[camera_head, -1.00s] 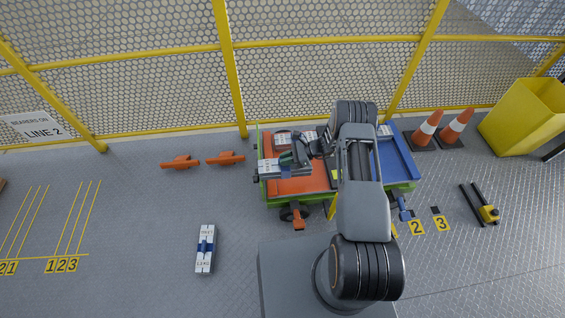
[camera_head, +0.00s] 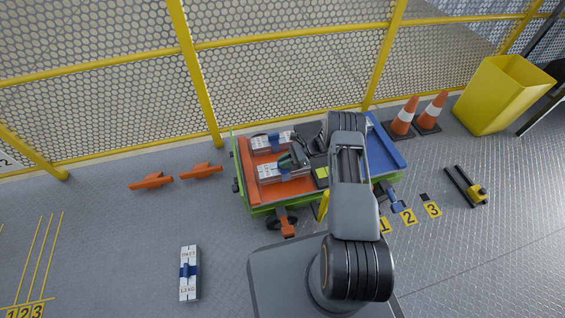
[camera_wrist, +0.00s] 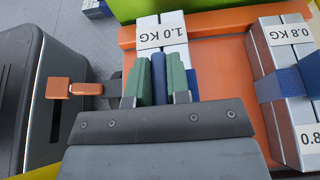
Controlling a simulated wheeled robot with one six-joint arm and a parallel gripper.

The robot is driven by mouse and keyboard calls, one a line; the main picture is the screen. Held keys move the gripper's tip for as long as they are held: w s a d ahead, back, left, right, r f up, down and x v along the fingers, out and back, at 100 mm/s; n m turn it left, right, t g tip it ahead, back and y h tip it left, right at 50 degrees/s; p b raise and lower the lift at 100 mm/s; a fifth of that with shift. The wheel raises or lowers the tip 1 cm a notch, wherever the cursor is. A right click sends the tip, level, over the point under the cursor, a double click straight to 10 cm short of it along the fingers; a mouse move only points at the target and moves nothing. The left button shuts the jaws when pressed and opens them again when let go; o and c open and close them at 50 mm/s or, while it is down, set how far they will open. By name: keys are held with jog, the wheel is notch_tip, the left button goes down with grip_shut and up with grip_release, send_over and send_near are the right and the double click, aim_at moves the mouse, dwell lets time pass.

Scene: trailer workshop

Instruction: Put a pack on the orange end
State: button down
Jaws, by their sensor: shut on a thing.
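My gripper (camera_head: 300,156) has green finger pads and is shut on the blue strap of a silver pack marked 1.0 KG (camera_wrist: 162,32). In the head view this held pack (camera_head: 270,173) is over the near part of the trailer's orange end (camera_head: 247,187). It looks level and at or just above the deck; I cannot tell whether it touches. A second pack, marked 0.8 KG (camera_wrist: 285,75), lies on the far part of the orange deck and also shows in the head view (camera_head: 262,143). A third pack (camera_head: 190,272) lies on the floor at left.
The trailer's blue end (camera_head: 385,155) lies right of my arm. Orange chocks (camera_head: 151,181) sit on the floor at left. Cones (camera_head: 403,117), a yellow bin (camera_head: 500,95) and a mesh fence (camera_head: 290,75) stand behind. Floor around the third pack is clear.

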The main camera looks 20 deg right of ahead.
jog(key=shift+f+b, duration=0.5)
jog(key=shift+f, duration=0.9)
jog(key=shift+d+f, duration=0.1)
jog(key=shift+f, duration=0.1)
jog(key=c, duration=1.1)
grip_release()
